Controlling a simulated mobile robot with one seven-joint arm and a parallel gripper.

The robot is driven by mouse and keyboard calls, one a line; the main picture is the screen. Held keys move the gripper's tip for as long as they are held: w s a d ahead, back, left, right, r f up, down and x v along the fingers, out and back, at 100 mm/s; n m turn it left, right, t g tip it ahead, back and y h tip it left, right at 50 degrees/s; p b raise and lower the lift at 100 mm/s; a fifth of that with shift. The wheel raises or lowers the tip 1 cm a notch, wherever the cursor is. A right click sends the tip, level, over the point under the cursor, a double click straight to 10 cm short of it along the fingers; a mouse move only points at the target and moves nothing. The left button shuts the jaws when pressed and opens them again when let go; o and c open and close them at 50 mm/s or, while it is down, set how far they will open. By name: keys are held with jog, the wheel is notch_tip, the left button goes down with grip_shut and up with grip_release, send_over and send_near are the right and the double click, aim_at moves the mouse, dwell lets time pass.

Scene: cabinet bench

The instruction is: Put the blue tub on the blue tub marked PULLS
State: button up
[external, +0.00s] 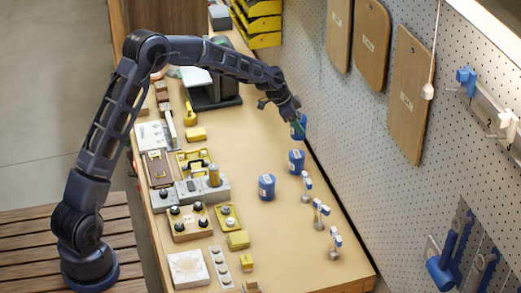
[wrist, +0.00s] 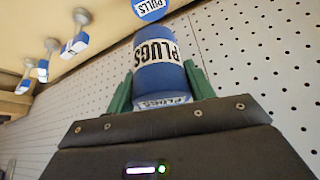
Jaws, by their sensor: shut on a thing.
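My gripper (wrist: 160,88) is shut on a blue tub (wrist: 154,75) labelled PLUGS, with a green finger on each side. In the external view the held tub (external: 299,129) shows below my gripper (external: 296,116), near the pegboard; I cannot tell its exact height above the bench. The blue tub marked PULLS (wrist: 150,8) shows partly at the top edge of the wrist view, apart from the held tub. In the external view two blue tubs stand on the bench, one closer to the pegboard (external: 296,163) and one farther left (external: 267,188). Their labels are too small to read there.
Several small blue-and-white stands (external: 321,211) line the bench edge by the pegboard. The pegboard (external: 345,140) rises close beside my gripper. Yellow boxes, trays and knobbed blocks (external: 189,222) fill the bench's left side. The bench middle (external: 237,150) is fairly clear.

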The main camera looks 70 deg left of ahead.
jog(key=shift+f, duration=3.7)
jog(key=shift+f, duration=0.15)
jog(key=o, duration=1)
jog(key=shift+o, duration=0.2)
